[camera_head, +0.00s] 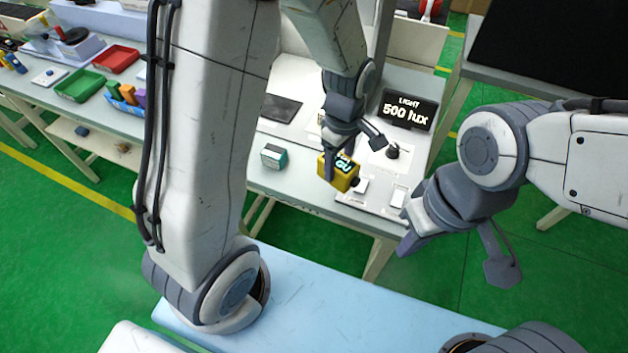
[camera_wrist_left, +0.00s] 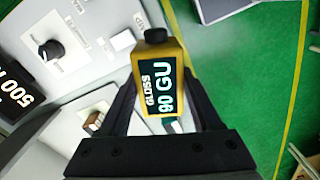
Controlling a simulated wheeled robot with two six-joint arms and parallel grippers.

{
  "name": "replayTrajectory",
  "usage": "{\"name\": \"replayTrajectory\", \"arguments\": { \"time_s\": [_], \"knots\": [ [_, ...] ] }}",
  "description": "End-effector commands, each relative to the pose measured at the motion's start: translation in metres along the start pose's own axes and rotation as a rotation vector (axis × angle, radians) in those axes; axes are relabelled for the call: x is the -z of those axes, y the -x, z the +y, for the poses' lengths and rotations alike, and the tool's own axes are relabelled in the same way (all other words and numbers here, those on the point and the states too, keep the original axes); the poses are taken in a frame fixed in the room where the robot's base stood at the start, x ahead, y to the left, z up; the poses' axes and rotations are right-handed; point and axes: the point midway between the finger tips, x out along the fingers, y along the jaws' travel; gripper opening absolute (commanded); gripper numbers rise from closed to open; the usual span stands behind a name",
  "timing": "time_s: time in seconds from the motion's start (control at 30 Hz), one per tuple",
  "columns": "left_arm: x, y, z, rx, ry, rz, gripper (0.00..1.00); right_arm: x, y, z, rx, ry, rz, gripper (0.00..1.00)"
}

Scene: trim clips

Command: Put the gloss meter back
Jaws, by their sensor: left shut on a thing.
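The gloss meter (camera_head: 341,177) is a small yellow block with a dark display and a black knob on its end. It also shows in the left wrist view (camera_wrist_left: 172,62), where the display reads "GLOSS 90 GU". My left gripper (camera_head: 350,156) is shut on it, with one finger on each side. The meter is over the front part of the light-grey panel (camera_head: 300,72); I cannot tell whether it touches the panel. My right gripper (camera_head: 452,256) is open and empty, in front of the bench at the right.
The panel carries a "LIGHT 500 lux" display (camera_head: 407,110), a black knob (camera_head: 392,151), a dark pad (camera_head: 281,108) and white blocks (camera_head: 398,196). A teal-and-white box (camera_head: 274,156) stands left of the meter. Red (camera_head: 116,59) and green (camera_head: 80,85) trays are at the far left. A pale blue surface (camera_head: 330,310) is nearest.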

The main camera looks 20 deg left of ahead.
Motion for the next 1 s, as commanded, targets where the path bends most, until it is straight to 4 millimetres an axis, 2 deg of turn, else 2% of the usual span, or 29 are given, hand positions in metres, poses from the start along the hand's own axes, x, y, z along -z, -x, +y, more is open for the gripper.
{"name": "replayTrajectory", "arguments": {
  "time_s": [0.03,0.2,0.37,0.8,1.0],
  "knots": [
    [-0.006,0.001,0.001,-0.005,0.074,0.000,0.00,0.000,-0.007,0.001,0.000,0.000,0.000,0.00],
    [-0.017,0.010,-0.002,-0.002,0.269,0.000,0.00,-0.001,-0.013,0.001,0.000,0.000,0.000,0.00],
    [-0.013,0.009,-0.002,0.002,0.339,0.000,0.00,-0.001,-0.012,0.001,0.000,0.000,0.000,0.00],
    [0.077,-0.044,0.017,0.005,0.344,-0.001,0.00,0.001,0.012,-0.001,0.000,-0.001,0.000,0.00],
    [0.094,-0.057,0.022,0.001,0.339,0.000,0.00,0.001,0.016,-0.001,0.000,-0.001,0.000,0.00]
  ]
}}
